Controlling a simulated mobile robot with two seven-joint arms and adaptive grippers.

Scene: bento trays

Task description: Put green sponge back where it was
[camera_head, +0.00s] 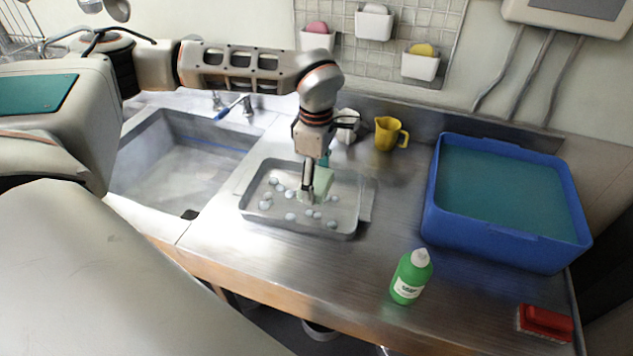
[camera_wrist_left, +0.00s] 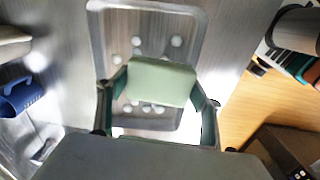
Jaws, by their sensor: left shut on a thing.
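The pale green sponge (camera_head: 323,184) is between the fingers of my left gripper (camera_head: 314,187). In the left wrist view the sponge (camera_wrist_left: 160,82) has a finger against each side. It is over a grey metal tray (camera_head: 362,213) with several white blobs in it; I cannot tell whether it touches the tray's floor. The tray also shows in the left wrist view (camera_wrist_left: 178,12). On the wall, white holders carry a pink sponge (camera_head: 317,27), a white sponge (camera_head: 375,9) and a yellow sponge (camera_head: 422,50). My right gripper does not show.
A sink (camera_head: 127,180) lies left of the tray. A yellow jug (camera_head: 386,134) stands behind it. A blue tub (camera_head: 507,248) is on the right. A green soap bottle (camera_head: 409,278) and a red brush (camera_head: 546,322) are at the front. Bare counter surrounds the bottle.

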